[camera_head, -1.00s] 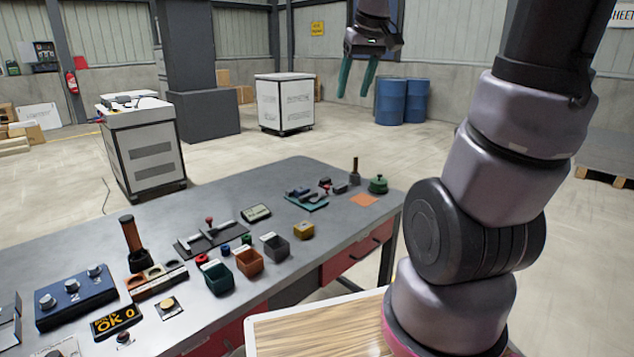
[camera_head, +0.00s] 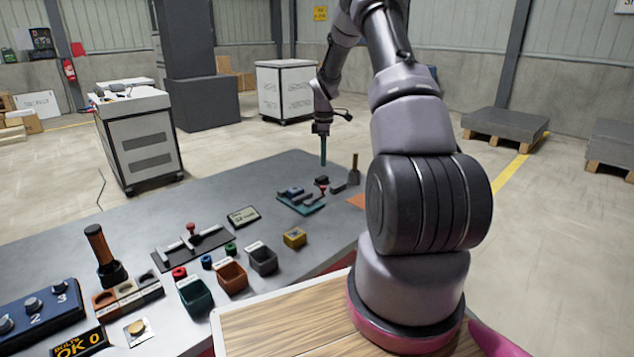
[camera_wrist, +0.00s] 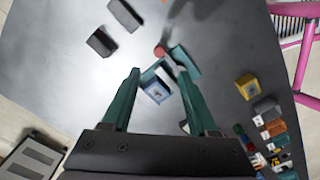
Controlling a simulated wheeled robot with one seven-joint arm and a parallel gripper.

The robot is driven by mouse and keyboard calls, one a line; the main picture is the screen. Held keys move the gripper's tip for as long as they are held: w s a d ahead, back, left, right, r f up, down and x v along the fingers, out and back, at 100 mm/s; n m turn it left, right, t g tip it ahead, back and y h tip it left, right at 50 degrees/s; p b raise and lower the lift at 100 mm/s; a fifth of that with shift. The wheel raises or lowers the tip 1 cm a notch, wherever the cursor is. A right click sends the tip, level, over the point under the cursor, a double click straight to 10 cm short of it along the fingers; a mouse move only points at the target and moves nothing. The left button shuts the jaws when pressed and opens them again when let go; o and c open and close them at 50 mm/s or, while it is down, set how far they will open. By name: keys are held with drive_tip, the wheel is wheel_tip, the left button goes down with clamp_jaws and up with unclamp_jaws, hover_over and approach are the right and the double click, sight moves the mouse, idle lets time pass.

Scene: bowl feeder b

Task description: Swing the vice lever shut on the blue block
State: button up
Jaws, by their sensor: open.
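The vice shows in the head view as a small teal base (camera_head: 302,208) near the far side of the bench, with a blue block (camera_head: 292,191) at it. A red knob (camera_head: 322,187), apparently the lever's end, stands at its right. In the wrist view the blue block (camera_wrist: 157,91) lies between my fingers in the picture, with the red knob (camera_wrist: 160,51) and a teal vice part (camera_wrist: 185,61) beyond. My gripper (camera_wrist: 160,78) is open and empty, pointing down above the vice; it also shows in the head view (camera_head: 323,163). The lever's arm is hard to make out.
Dark blocks (camera_wrist: 102,42) lie beyond the vice in the wrist view. A yellow box (camera_head: 294,238), a grey bin (camera_head: 262,259), an orange bin (camera_head: 231,277) and a green bin (camera_head: 195,297) stand nearer. Bare bench surface lies left of the vice.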

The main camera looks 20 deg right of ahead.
wheel_tip(320, 180, down, 11)
drive_tip(key=shift+w+f, duration=0.1)
idle(0.4)
clamp_jaws()
